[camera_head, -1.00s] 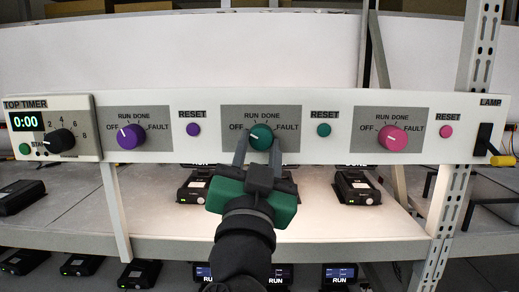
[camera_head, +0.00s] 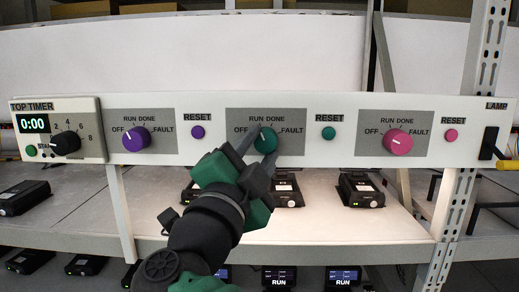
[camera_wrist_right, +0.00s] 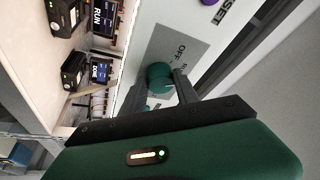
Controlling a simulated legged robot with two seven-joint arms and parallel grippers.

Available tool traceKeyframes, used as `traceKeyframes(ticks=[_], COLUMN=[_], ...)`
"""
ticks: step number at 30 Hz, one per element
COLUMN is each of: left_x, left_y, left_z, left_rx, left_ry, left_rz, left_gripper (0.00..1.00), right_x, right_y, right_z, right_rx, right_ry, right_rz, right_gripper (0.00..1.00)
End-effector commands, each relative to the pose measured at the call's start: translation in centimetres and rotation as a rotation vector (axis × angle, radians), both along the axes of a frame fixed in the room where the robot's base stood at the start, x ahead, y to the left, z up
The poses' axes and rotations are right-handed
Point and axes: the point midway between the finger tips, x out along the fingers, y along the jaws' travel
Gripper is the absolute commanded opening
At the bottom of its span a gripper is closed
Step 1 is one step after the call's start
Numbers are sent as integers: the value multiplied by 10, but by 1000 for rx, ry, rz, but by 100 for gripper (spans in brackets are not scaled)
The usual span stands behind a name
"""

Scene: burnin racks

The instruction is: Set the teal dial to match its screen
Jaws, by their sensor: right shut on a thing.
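The teal dial (camera_head: 265,140) sits on the middle grey plate of the white panel, with OFF, RUN, DONE and FAULT printed around it. My right gripper (camera_head: 260,146) is shut on the dial from below, its fingers on either side. The gripper is tilted. The dial's white mark is partly covered by a finger and seems to point to the upper left. In the wrist view the dial (camera_wrist_right: 160,76) shows between the fingers. Small screens there read RUN (camera_wrist_right: 97,15) and DONE (camera_wrist_right: 101,72); I cannot tell which belongs to the teal dial. My left gripper is not in view.
A purple dial (camera_head: 136,139) and a pink dial (camera_head: 398,142) flank the teal one. A teal reset button (camera_head: 328,133) is close on its right. A timer box (camera_head: 58,130) reading 0:00 is at the left, a lamp lever (camera_head: 487,142) at the right. Black devices stand on shelves below.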

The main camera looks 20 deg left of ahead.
Motion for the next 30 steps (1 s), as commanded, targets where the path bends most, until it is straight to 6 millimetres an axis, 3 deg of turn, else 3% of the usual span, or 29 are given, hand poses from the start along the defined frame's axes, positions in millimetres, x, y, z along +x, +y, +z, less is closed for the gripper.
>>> traceKeyframes(ticks=[15,16,20,21,30], left_x=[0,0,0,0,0], left_y=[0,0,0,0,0], left_z=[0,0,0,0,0], left_rx=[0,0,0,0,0], left_ry=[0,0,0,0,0], left_rz=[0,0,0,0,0], left_gripper=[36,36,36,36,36], right_x=[1,1,1,1,0], right_y=[1,1,1,1,0], right_z=[-2,-2,-2,-2,-1], right_rx=[24,23,23,23,24], right_ry=[12,12,11,10,8], right_rz=[1,0,1,0,0], right_gripper=[0,38,55,58,58])
